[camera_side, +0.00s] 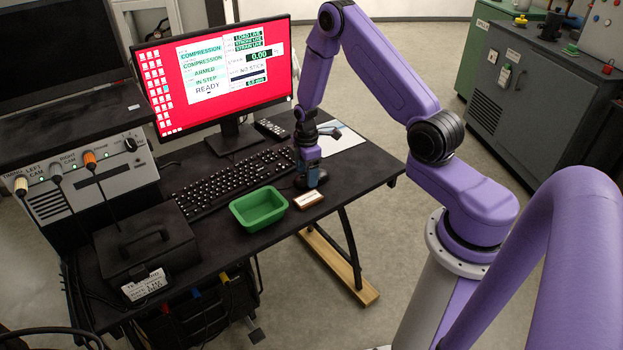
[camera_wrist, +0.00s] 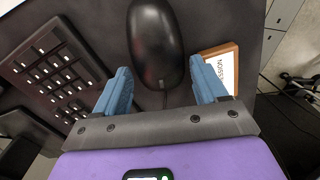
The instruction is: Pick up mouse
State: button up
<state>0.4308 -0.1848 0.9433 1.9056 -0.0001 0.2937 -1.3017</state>
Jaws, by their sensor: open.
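The black mouse (camera_wrist: 155,45) lies on the black desk in the wrist view, just ahead of and between my fingertips, its cable end toward my gripper. My gripper (camera_wrist: 163,85) has blue fingers and is open, with one finger to each side of the mouse's near end. In the side view my gripper (camera_side: 309,181) points down at the desk, right of the keyboard. It largely hides the mouse there, and only a dark part shows beside the fingers. I cannot tell whether the fingers touch the desk.
The black keyboard (camera_side: 235,183) lies to the left. A green tray (camera_side: 259,222), a monitor (camera_side: 212,75), a white sheet (camera_side: 340,139) and a black box (camera_side: 148,243) are also on the desk.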

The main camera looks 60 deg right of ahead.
jog(key=shift+f, duration=0.7)
jog(key=c, duration=0.7)
jog(key=shift+r, duration=0.15)
